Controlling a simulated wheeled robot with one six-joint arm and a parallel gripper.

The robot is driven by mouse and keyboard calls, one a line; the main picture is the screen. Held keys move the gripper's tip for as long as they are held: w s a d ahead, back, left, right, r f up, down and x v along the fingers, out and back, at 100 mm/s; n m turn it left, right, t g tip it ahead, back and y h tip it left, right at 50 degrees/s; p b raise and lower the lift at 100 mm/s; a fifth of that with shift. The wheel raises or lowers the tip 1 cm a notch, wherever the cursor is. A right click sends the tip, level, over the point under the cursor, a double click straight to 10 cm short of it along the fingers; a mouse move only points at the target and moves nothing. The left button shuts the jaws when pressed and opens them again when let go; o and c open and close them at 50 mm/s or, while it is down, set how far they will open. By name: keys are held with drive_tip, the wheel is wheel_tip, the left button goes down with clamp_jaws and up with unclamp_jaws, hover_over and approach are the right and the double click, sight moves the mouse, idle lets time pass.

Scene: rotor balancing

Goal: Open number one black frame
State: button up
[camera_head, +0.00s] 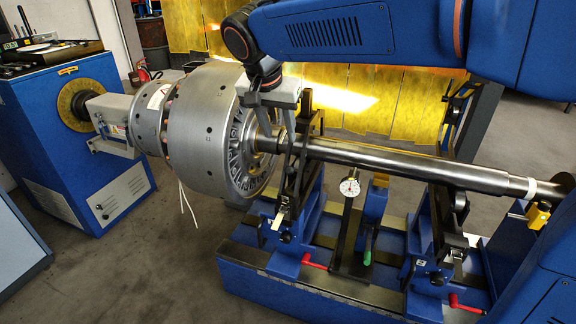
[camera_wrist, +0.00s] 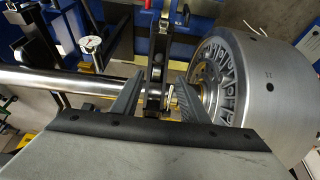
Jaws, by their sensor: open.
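Two black frames stand upright around the steel shaft (camera_head: 400,163) on the blue stand. One black frame (camera_head: 300,185) is close to the silver rotor (camera_head: 208,118); the other black frame (camera_head: 446,200) is further right. No number shows on either. My gripper (camera_head: 277,128) is above the shaft at the frame by the rotor, pointing down. In the wrist view my gripper (camera_wrist: 158,98) is open, with one finger on each side of the upper part of that black frame (camera_wrist: 155,72). Whether the fingers touch it, I cannot tell.
A dial gauge (camera_head: 350,187) stands between the frames, below the shaft. Red handles (camera_head: 314,265) and a green handle (camera_head: 368,247) sit low on the blue base (camera_head: 300,290). A blue drive cabinet (camera_head: 70,130) is at the left. Yellow curtain panels (camera_head: 400,105) hang behind.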

sight(289, 168)
drive_tip(key=x, duration=1.6)
drive_tip(key=shift+s+f, duration=0.1)
drive_tip(key=shift+f, duration=0.1)
drive_tip(key=shift+c, duration=0.2)
clamp_jaws()
